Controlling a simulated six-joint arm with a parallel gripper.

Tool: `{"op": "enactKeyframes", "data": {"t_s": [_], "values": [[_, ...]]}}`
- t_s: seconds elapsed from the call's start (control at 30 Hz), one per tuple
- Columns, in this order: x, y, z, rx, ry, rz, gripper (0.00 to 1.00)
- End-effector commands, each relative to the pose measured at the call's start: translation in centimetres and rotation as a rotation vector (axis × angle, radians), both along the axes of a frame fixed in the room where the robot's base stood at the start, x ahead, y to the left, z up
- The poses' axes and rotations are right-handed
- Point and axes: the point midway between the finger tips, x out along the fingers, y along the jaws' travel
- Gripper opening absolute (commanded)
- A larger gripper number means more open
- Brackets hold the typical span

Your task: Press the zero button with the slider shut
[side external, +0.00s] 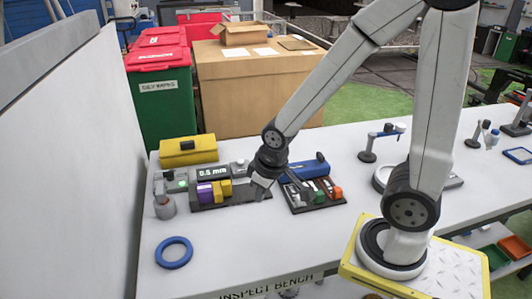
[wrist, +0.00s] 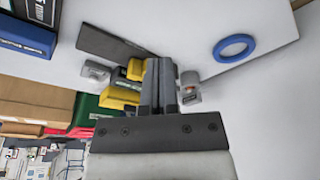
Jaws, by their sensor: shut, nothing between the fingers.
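A gauge with a dark display (side external: 213,173) reading "0.5 mm" stands on the left part of the bench in the side view. A purple block (side external: 204,194) and a yellow block (side external: 223,188) sit side by side in front of it, on a dark base plate (side external: 240,194). I cannot tell which part is the slider. A small grey unit with a green spot (side external: 180,184) is left of the gauge; the zero button is not clearly identifiable. My gripper (side external: 264,191) is shut and empty, right of the blocks, over the plate's right end. It also shows in the wrist view (wrist: 159,64).
A yellow case (side external: 188,151) stands behind the gauge. A grey cylinder (side external: 165,208) and a blue ring (side external: 174,252) are at the left front. A dark tray of coloured parts (side external: 316,195) and a blue case (side external: 305,169) are to the right.

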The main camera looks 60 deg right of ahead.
Motion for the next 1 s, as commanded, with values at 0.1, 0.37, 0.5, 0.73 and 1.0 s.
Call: {"op": "enactKeyframes", "data": {"t_s": [0.1, 0.37, 0.5, 0.73, 1.0], "values": [[1.3, -1.0, 0.1, -0.027, -0.030, 0.013, 0.00], [6.1, -4.7, 0.7, -0.125, -0.142, 0.085, 0.00], [8.9, -7.1, 1.1, -0.182, -0.209, 0.137, 0.00], [13.0, -11.0, 1.7, -0.264, -0.311, 0.237, 0.00], [16.8, -15.2, 2.0, -0.337, -0.407, 0.373, 0.00]]}}
